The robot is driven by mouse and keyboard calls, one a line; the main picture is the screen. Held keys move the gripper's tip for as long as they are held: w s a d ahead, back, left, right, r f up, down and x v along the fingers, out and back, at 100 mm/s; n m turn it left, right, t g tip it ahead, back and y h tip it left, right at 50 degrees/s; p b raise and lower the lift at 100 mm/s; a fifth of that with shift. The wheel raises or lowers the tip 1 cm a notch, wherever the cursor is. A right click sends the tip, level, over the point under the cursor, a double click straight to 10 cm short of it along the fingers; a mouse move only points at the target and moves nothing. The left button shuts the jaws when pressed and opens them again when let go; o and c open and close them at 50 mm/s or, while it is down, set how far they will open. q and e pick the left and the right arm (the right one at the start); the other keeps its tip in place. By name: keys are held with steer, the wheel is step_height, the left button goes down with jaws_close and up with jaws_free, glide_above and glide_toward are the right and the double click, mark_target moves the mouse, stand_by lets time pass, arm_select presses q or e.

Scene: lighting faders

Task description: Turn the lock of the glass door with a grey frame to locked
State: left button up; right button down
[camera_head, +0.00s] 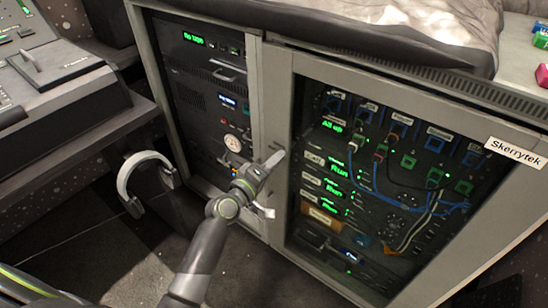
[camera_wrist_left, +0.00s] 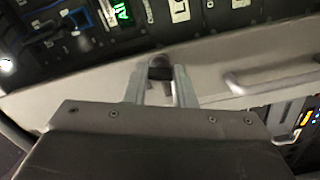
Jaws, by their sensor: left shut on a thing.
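The glass door with a grey frame (camera_head: 277,114) stands closed at the right of the head view. Its glass shows lit rack gear behind. My left gripper (camera_head: 267,167) is at the frame's left upright, shut on the door's lock. In the left wrist view, the lock (camera_wrist_left: 160,68) shows as a small dark-tipped piece between the two fingers (camera_wrist_left: 160,88). The fingers and my wrist hide much of it, so I cannot tell its turn angle. A light grey bar handle (camera_wrist_left: 275,79) sits on the frame beside the lock. My right gripper is not in view.
A second rack (camera_head: 205,100) with a green "no tape" display is left of the door. Headphones (camera_head: 143,172) hang by the desk with faders (camera_head: 55,72). A cushioned top (camera_head: 400,22) and a "Skerrytek" label (camera_head: 515,151) are at the right. The floor in front is clear.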

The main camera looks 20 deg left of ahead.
arm_select(q)
steer(key=shift+n+p, duration=0.75)
steer(key=shift+n, duration=1.25)
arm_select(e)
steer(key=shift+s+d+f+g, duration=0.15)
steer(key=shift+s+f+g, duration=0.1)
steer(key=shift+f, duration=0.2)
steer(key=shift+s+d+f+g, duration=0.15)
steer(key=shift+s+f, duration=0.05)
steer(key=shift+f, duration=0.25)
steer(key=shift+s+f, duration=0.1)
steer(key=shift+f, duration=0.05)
arm_select(q)
steer(key=o, duration=1)
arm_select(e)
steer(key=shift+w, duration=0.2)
arm_select(q)
steer(key=shift+s+a, duration=0.1)
